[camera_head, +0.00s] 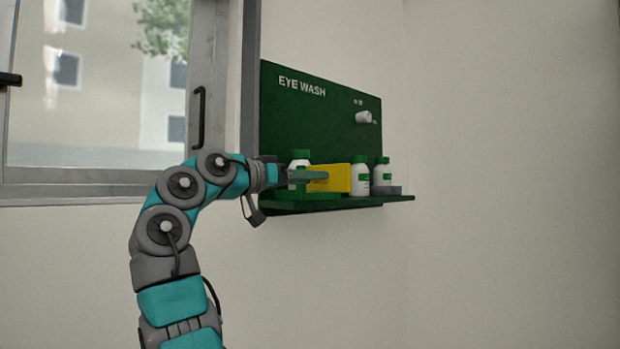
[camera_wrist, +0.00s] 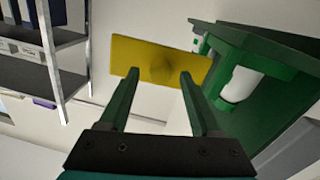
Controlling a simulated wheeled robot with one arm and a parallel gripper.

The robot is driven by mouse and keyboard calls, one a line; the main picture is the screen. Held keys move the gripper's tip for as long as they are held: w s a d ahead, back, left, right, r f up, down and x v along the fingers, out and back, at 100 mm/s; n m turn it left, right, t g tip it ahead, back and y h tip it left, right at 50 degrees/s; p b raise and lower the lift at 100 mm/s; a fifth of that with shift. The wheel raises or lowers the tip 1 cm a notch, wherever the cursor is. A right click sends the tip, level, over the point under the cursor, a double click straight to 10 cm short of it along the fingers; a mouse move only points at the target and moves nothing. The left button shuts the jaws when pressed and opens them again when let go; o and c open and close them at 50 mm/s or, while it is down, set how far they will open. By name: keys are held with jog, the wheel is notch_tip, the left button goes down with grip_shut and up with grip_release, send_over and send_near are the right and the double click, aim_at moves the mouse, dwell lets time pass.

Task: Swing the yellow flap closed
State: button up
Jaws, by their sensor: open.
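The yellow flap (camera_head: 340,179) stands at the front of the green eye wash station, before the white bottles, and hides part of the shelf behind it. In the wrist view the yellow flap (camera_wrist: 135,53) juts out to the left from near the green frame, with a round yellow knob (camera_wrist: 163,69) on its face. My gripper (camera_head: 322,175) is at the flap's left side in the head view. In the wrist view my gripper (camera_wrist: 159,73) is open, with its two green fingertips on either side of the knob. I cannot tell whether they touch it.
The green board (camera_head: 310,110) and shelf (camera_head: 400,198) hold white bottles (camera_head: 361,176) with green caps. A white nozzle (camera_head: 364,117) sticks out above. A window (camera_head: 95,90) is at left. The wrist view shows a dark shelving rack (camera_wrist: 50,80) at left. The right wall is bare.

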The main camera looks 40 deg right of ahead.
jog(key=shift+d, duration=0.35)
grip_shut()
dwell(0.3)
dwell(0.9)
